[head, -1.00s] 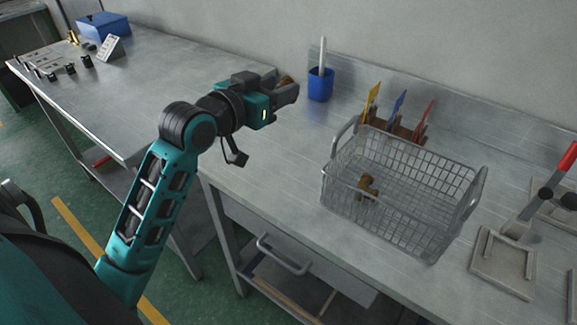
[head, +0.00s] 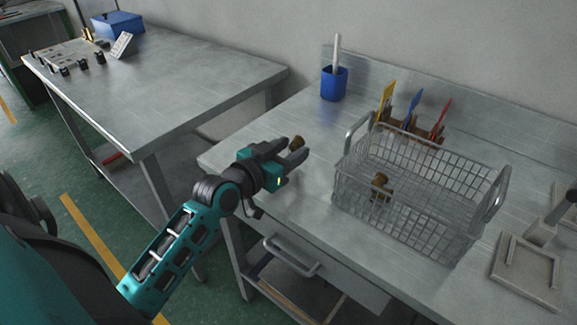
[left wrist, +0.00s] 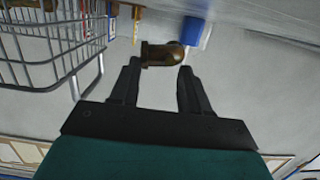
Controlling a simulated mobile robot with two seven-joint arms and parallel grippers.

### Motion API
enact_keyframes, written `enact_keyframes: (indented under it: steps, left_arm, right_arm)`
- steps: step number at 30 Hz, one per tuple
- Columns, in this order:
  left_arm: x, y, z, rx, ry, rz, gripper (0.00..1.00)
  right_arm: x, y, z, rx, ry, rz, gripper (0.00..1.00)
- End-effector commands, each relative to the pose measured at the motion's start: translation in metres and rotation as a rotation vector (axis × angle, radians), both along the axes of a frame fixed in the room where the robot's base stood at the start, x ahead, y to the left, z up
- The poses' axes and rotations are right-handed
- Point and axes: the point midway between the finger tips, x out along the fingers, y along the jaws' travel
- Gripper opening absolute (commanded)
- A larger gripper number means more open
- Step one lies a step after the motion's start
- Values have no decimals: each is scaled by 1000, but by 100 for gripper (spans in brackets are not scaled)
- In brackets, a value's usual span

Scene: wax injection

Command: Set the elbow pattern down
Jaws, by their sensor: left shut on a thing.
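My left gripper (head: 296,153) is shut on a brown elbow pattern (head: 297,142), above the bench to the left of the wire basket. In the left wrist view, the elbow pattern (left wrist: 160,54) sits at the tips of the left gripper's fingers (left wrist: 158,72); bare bench surface shows around it. I cannot tell its exact height over the bench. Another brown elbow piece (head: 380,184) lies inside the grey wire basket (head: 410,222), partly behind the mesh. My right gripper is not in view.
A blue cup (head: 334,84) with a white stick stands behind the gripper. A brown rack (head: 409,126) with yellow, blue and red tools stands behind the basket. A flat grey mould (head: 527,270) lies at right. The bench (head: 310,193) is clear left of the basket.

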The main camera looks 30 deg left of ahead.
Motion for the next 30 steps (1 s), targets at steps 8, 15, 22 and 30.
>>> enact_keyframes:
  steps: [8, 15, 22, 30]
  left_arm:
    - [-1, 0, -35, 0, 3, 0, 17]
    - [0, 0, -36, 0, 2, 0, 17]
    - [0, 0, -39, 0, 3, 0, 54]
    - [0, 0, -39, 0, 2, 0, 72]
  right_arm:
    - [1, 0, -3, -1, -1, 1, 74]
    - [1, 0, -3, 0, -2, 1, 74]
    - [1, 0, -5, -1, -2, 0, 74]
    - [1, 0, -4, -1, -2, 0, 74]
